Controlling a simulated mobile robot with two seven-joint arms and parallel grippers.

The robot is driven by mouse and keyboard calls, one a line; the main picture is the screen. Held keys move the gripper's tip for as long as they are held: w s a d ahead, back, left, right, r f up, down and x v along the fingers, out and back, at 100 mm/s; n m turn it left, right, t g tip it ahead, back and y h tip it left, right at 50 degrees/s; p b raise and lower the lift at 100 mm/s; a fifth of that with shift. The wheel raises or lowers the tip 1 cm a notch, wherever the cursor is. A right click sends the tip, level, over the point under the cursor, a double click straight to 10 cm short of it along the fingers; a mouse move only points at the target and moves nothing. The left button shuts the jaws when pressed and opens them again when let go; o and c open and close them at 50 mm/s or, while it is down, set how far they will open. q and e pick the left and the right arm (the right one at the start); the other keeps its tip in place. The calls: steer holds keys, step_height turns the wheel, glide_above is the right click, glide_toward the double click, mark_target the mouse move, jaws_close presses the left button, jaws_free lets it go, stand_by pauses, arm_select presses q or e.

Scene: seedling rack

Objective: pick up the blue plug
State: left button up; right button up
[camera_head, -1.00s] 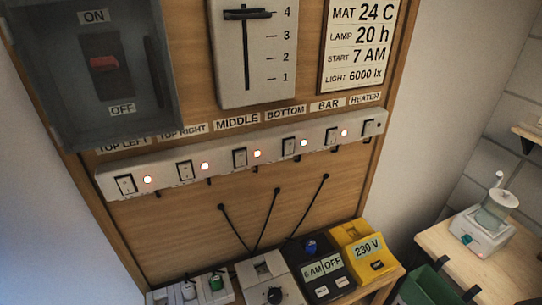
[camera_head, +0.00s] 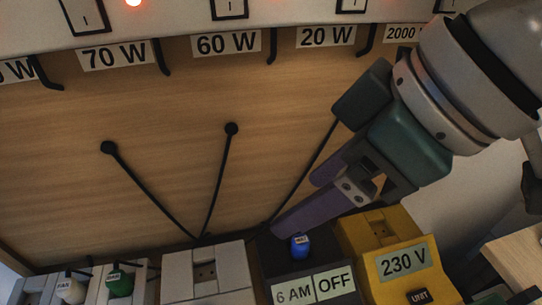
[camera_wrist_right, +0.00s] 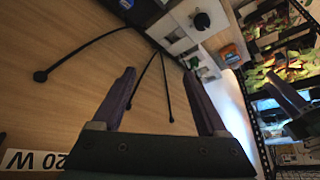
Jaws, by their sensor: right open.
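The blue plug (camera_head: 300,246) stands upright in the dark timer box (camera_head: 268,258), low in the head view, with a small label on its side. My right gripper (camera_head: 297,204) reaches in from the upper right, its two purple fingers spread. The nearer fingertip shows just above and left of the plug in the picture; I see nothing between the fingers. In the right wrist view the open fingers (camera_wrist_right: 159,74) point toward the row of boxes, and I cannot make out the plug for sure. My left gripper is out of view.
A yellow 230 V box (camera_head: 375,237) stands right of the timer, and a grey socket box (camera_head: 230,270) stands left. White (camera_head: 70,290) and green (camera_head: 119,283) plugs sit farther left. Black cables (camera_head: 216,185) run down the wooden board (camera_head: 80,205) behind.

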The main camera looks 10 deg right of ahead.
steer(key=b, duration=1)
glide_toward(302, 239)
steer(key=s+a+r, duration=0.1)
steer(key=a+r, duration=0.2)
steer(key=a, duration=0.1)
steer(key=shift+g+h, duration=0.5)
steer(key=shift+h, duration=0.2)
steer(key=w+f+b, duration=0.1)
steer(key=f+b, duration=0.1)
steer(key=w+f+b, duration=0.1)
steer(key=f+b, duration=0.1)
steer(key=w+d+f+b, duration=0.1)
steer(key=f+b, duration=0.1)
steer(key=f, duration=0.1)
steer(key=shift+f, duration=0.1)
steer(key=x, duration=0.5)
steer(key=shift+d, duration=0.15)
steer(key=c, duration=0.4)
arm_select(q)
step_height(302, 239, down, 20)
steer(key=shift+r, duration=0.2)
arm_select(e)
jaws_close()
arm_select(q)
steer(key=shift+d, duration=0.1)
